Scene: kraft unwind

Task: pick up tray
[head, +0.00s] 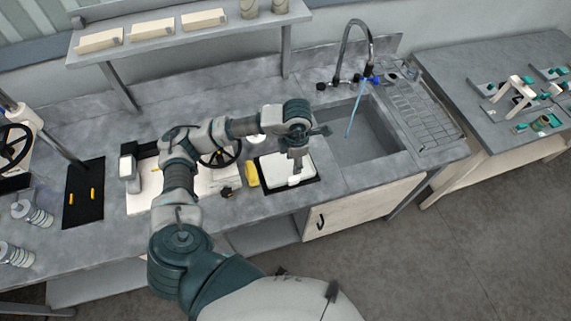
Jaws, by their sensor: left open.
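A white tray (275,177) lies on a black mat (303,183) on the grey counter, just left of the sink. My left arm reaches over the counter from below. My left gripper (297,176) points down at the tray's right part and is open. The gripper hides part of the tray, and I cannot tell whether its fingers touch it. My right gripper is not in the view.
A sink (365,130) with a tall faucet (345,45) is right of the tray. A yellow block (252,173) stands close on the left. A shelf (190,38) with cream boxes hangs behind. A second table (500,85) holds small parts.

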